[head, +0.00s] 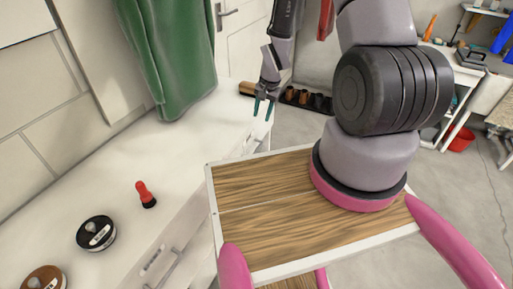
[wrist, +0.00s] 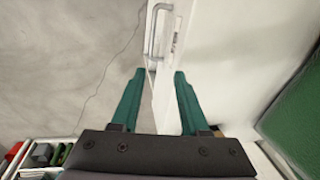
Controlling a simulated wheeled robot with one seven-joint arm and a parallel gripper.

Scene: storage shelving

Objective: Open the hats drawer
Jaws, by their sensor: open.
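The white cabinet's front shows a drawer with a bar handle (head: 164,272) and a small label (head: 152,258) near the bottom of the head view. The label is too small to read, so I cannot tell if this is the hats drawer. In the wrist view a metal drawer handle (wrist: 152,38) lies beyond the fingertips, with a label (wrist: 175,40) beside it. My gripper (head: 263,106) has teal fingers, points down by the cabinet's far end and holds nothing. In the wrist view my gripper (wrist: 159,72) is open, its fingers apart and clear of the handle.
On the cabinet top (head: 85,200) stand a red and black bottle (head: 146,195) and a round black tin (head: 96,233). A green cloth (head: 175,55) hangs behind. Shoes (head: 305,98) line the back wall. The grey floor (head: 300,130) beside the cabinet looks clear.

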